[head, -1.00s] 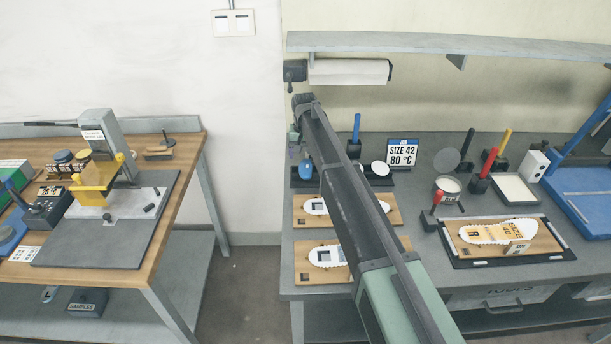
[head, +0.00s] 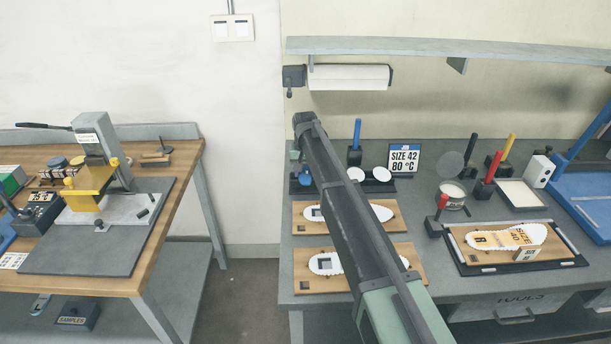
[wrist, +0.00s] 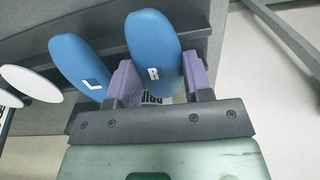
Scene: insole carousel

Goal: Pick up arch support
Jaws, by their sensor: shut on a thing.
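A blue oval arch support marked R (wrist: 155,50) stands between the two purple fingers of my gripper (wrist: 160,72) in the wrist view, and the gripper is shut on it. A second blue arch support, marked L (wrist: 80,62), is just left of it, outside the fingers. In the head view a blue piece (head: 306,178) shows beside my arm at the dark rack; I cannot tell there which one it is. My fingers are hidden behind my arm in that view. Whether the R piece is clear of the rack is hard to tell.
White round pads (head: 381,174) stand on the dark rack (head: 405,184), right of my arm. Wooden boards with white insoles lie in front (head: 300,217) (head: 300,281). A blue-handled tool (head: 354,142) and a size sign (head: 403,158) stand behind.

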